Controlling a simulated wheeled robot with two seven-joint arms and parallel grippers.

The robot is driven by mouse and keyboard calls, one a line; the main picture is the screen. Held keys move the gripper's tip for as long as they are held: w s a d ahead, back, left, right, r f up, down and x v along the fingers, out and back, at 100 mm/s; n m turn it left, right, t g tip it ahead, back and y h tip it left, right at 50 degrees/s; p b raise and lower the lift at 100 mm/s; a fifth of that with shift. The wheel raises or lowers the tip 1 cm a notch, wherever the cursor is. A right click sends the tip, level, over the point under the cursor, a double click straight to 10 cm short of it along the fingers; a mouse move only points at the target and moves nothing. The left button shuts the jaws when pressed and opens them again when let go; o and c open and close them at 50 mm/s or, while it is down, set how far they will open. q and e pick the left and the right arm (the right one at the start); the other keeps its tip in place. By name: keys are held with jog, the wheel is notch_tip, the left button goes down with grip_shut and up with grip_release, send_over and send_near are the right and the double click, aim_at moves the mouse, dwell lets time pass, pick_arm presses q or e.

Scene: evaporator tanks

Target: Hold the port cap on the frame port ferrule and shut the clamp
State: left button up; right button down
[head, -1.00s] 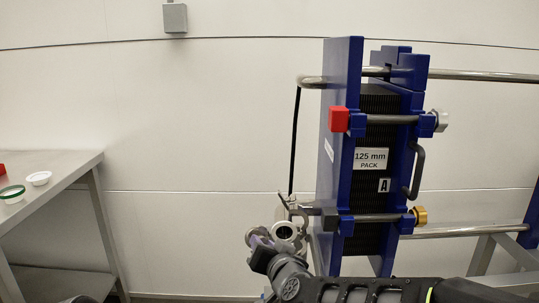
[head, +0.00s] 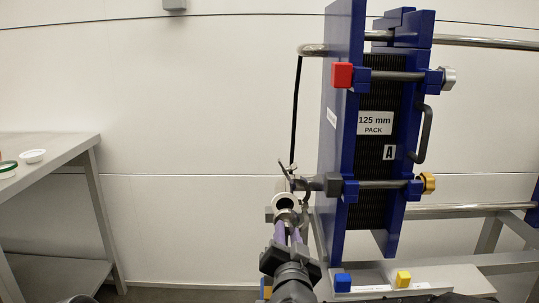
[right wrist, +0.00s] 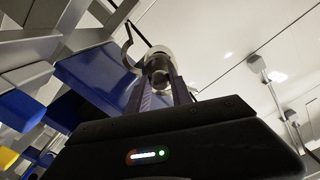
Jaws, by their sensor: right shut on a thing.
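My right gripper (head: 281,233) comes up from below, its purple fingers shut on a round silver piece with a dark centre, which I take as the port cap (head: 286,203). In the right wrist view the fingertips (right wrist: 158,80) close on this short metal cylinder (right wrist: 160,62). The frame port (head: 309,184) juts left from the blue frame plate, just behind and above the cap. The clamp (head: 304,190) is a thin curved metal part there; its curved arm (right wrist: 128,46) stands out in the right wrist view and looks open. Whether cap and ferrule touch is unclear. My left gripper is not in view.
The blue frame plate (head: 341,135) and dark plate pack (head: 380,150) stand close on the right, with tie bars. A blue block (head: 342,283) and a yellow block (head: 403,279) lie below. A steel table (head: 60,150) with a white lid (head: 33,156) stands left.

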aim_at(286, 218)
jog(key=shift+w, duration=2.7)
jog(key=shift+w, duration=0.75)
jog(key=shift+s, duration=0.2)
dwell(1.0)
